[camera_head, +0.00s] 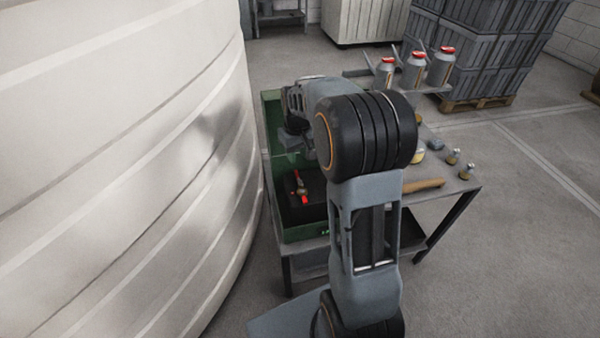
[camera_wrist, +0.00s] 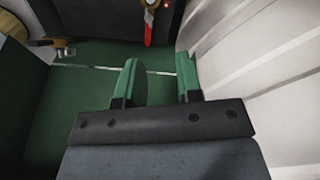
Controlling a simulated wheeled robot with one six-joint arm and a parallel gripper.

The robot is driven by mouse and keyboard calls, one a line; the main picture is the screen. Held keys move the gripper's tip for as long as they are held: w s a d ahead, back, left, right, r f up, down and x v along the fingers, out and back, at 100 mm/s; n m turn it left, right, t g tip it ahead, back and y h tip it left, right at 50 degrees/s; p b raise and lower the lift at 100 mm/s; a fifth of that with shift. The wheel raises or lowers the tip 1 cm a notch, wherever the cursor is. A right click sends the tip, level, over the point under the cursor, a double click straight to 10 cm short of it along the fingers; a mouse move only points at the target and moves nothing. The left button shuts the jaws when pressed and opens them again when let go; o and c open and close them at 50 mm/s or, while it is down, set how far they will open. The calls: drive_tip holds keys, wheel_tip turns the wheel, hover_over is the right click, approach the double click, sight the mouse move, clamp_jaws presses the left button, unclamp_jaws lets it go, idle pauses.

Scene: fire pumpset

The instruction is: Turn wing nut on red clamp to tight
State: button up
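A small red item with metal parts (camera_head: 301,188), which looks like the red clamp, lies on a black block in a green open-topped box (camera_head: 318,231) in the head view. A red strip, probably part of it, shows at the top of the wrist view (camera_wrist: 148,28). I cannot make out the wing nut. My gripper (camera_head: 290,142) is over the far part of the box, apart from the red item. In the wrist view its two green-padded fingers (camera_wrist: 160,82) are spread with nothing between them.
The box stands on a grey table (camera_head: 455,185) with a wooden handle (camera_head: 424,185) and small brass fittings (camera_head: 453,156). Red-topped cans (camera_head: 415,70) stand at the back. A large pale ribbed tank (camera_head: 130,170) rises close along the box's left side.

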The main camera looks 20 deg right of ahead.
sight(300, 180)
drive_tip(key=w+f, duration=0.1)
drive_tip(key=f, duration=0.4)
drive_tip(key=w+d+f, duration=0.1)
drive_tip(key=f, duration=0.4)
drive_tip(key=w+d+f, duration=0.1)
drive_tip(key=f, duration=0.4)
drive_tip(key=shift+d+f+p, duration=0.2)
drive_tip(key=shift+f+p, duration=0.15)
drive_tip(key=shift+p, duration=0.05)
drive_tip(key=shift+c, duration=0.2)
clamp_jaws()
